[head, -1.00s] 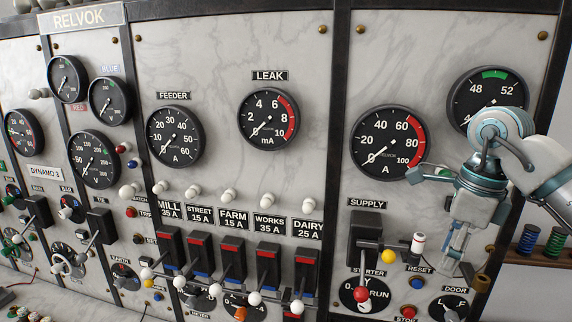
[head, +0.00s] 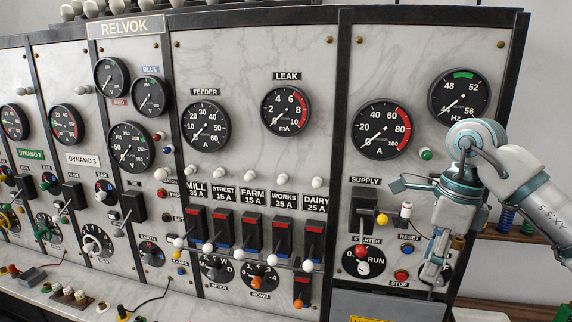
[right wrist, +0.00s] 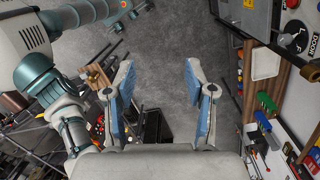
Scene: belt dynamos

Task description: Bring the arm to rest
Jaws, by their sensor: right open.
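My right arm comes in from the right in the head view. Its gripper (head: 432,272) points down in front of the right panel, near the STOP and DOOR controls, and partly hides the DOOR knob. In the right wrist view the gripper (right wrist: 158,68) is open, its two blue-padded fingers apart with only floor seen between them. I cannot tell from the head view whether it touches the panel.
The marble switchboard (head: 250,55) carries several gauges, including the Hz dial (head: 458,95), and the starter knob (head: 364,262). A grey box (head: 390,305) juts out below. A shelf (head: 520,238) with coloured spools stands right. Grey floor (right wrist: 165,40) is open below the gripper.

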